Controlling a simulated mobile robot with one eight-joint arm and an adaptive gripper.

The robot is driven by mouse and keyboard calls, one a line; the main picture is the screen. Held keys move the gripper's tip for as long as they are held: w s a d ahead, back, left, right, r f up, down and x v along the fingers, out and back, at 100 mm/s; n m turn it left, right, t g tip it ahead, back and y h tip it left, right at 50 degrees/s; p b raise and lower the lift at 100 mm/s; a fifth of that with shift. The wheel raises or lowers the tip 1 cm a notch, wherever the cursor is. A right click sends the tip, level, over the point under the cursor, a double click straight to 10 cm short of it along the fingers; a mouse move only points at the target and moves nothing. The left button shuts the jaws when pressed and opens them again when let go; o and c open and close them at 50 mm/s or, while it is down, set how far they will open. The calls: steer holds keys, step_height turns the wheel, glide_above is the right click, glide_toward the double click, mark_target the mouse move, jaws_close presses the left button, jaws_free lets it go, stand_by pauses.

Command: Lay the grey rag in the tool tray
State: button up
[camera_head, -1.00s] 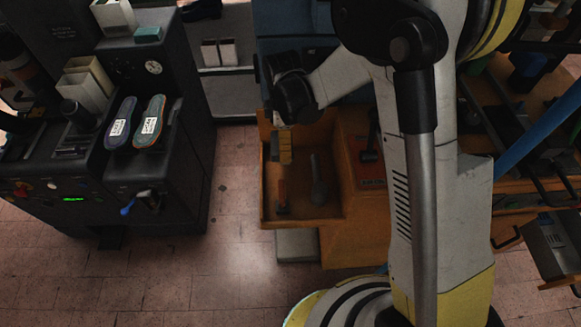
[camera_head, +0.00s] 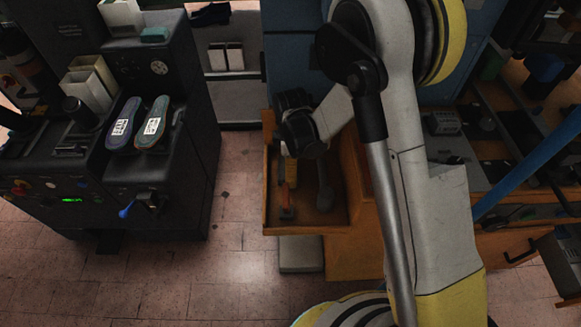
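The tool tray (camera_head: 305,230) is an orange open box in the middle of the view. A tool with an orange and yellow handle (camera_head: 286,213) and a dark grey long tool (camera_head: 325,192) lie in it. My gripper (camera_head: 290,155) hangs over the back left part of the tray, below the black wrist. Its fingertips are small and dark, and I cannot tell whether they are open or shut. I cannot make out a grey rag in the view; my arm hides part of the bench to the right of the tray.
A dark press (camera_head: 150,185) stands at the left with two insoles (camera_head: 152,122) on it. A cluttered orange bench (camera_head: 500,165) lies at the right. Tiled floor between press and tray is clear.

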steer(key=o, duration=0.9)
steer(key=shift+f, duration=0.15)
steer(key=shift+c, duration=0.2)
step_height(320, 180, up, 12)
steer(key=p, duration=0.5)
steer(key=shift+r, duration=0.2)
